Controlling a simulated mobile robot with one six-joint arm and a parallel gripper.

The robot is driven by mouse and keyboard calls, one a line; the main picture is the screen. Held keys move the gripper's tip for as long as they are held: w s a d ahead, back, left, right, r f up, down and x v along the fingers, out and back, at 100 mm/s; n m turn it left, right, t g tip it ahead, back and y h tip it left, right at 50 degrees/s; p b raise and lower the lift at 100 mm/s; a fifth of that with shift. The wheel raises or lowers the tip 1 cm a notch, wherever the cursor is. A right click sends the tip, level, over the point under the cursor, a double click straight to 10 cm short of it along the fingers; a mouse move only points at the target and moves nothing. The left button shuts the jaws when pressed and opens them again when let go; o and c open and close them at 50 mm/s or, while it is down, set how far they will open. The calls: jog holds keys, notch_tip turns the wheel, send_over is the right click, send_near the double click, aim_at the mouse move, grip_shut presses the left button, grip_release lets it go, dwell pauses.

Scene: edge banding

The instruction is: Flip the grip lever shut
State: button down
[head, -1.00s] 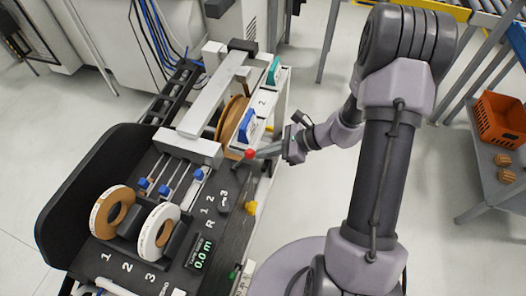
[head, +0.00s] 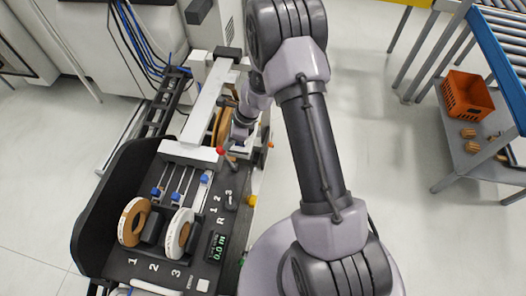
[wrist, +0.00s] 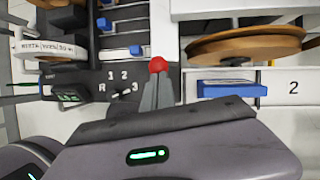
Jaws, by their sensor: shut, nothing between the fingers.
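The grip lever, a short dark lever with a red ball knob (head: 220,150), stands on the machine's dark deck beside the pale block. In the head view it leans left from its base. Its red knob also shows in the wrist view (wrist: 158,64), just past my fingertips. My gripper (wrist: 157,78) is shut and empty, its grey fingers together behind the knob. I cannot tell whether they touch the lever. In the head view my arm and wrist cover part of the machine, and the fingertips are hard to make out.
Two edge-band rolls (head: 180,234) sit on the deck at front left. A brown reel (wrist: 240,45) and a blue block (wrist: 232,88) lie right of the lever in the wrist view. The floor between is clear.

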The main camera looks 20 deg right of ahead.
jog(key=shift+w+a+f, duration=0.25)
jog(key=shift+w+a, duration=0.4)
jog(key=shift+a, duration=0.3)
jog(key=shift+w+a+f, duration=0.25)
jog(key=shift+w+a, duration=0.4)
jog(key=shift+a, duration=0.25)
notch_tip(320, 180, up, 13)
jog(key=d+p, duration=0.2)
jog(key=p, duration=0.1)
jog(key=shift+w+d, duration=0.35)
